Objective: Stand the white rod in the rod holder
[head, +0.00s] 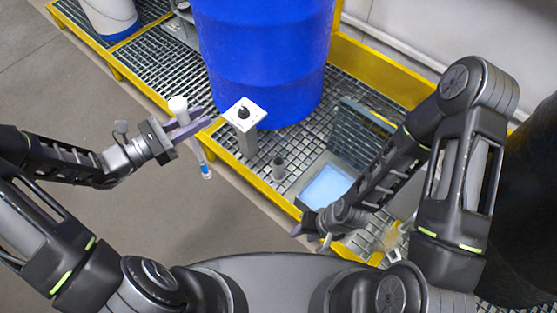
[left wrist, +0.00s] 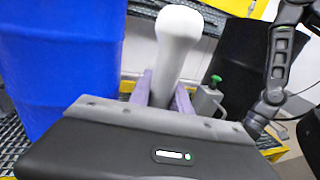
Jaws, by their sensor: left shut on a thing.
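My left gripper (head: 188,128) is shut on the white rod (head: 178,105), beside the yellow edge of the grating. The rod's thick white head is above the fingers. Its thin shaft slants down below them to a blue part near the end. In the left wrist view the white rod (left wrist: 178,42) rises between the purple fingers. I cannot tell which is the rod holder. My right gripper (head: 306,227) is low; its opening is unclear.
A large blue drum (head: 262,60) stands behind the post. A grey bin with a light blue inside (head: 326,187) sits right of the tube. A yellow rim (head: 262,187) edges the grating. A white bucket (head: 110,15) is at upper left. Floor at left is clear.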

